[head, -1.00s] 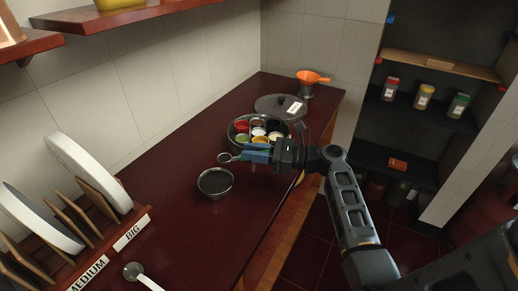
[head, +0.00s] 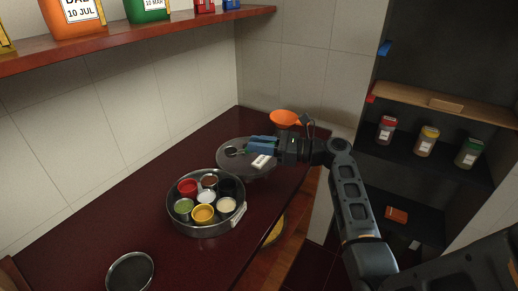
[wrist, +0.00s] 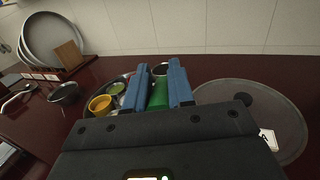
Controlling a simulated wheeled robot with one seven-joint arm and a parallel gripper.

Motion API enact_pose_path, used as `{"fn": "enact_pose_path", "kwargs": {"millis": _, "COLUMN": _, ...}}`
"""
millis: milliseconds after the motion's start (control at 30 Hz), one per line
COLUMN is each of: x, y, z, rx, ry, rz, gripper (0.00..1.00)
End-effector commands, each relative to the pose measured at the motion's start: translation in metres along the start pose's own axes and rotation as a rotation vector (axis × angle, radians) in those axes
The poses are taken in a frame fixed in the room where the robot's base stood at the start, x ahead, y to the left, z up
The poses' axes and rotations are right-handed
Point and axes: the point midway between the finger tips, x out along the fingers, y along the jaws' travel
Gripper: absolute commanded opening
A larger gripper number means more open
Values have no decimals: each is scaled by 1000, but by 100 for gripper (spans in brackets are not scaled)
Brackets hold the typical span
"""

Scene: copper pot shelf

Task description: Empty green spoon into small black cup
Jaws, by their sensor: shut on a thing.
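My gripper (head: 262,146) is shut on the green spoon's handle; the green handle (wrist: 158,94) shows between the blue fingers in the wrist view. The spoon's round bowl (head: 231,151) points left in the head view; I cannot tell what it holds. Spoon and gripper appear over the grey lid, beyond the round metal tray (head: 179,222). A small dark cup (head: 230,187) sits at the right inside the tray, among several cups with red, brown, white, green, yellow and cream contents. In the wrist view the fingers partly hide the tray (wrist: 88,112).
The grey round lid (head: 229,164) with a white label lies beyond the tray. An orange funnel (head: 285,118) stands at the far corner. A dark bowl (head: 130,271) stands at the near left. Counter between bowl and tray is clear.

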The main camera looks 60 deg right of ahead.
Motion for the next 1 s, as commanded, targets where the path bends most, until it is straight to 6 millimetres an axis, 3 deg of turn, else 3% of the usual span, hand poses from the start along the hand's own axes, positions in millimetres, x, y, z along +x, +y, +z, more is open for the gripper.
{"fn": "enact_pose_path", "kwargs": {"millis": 1000, "x": 0, "y": 34, "z": -25, "rx": -425, "ry": 0, "rz": 1, "gripper": 0}}
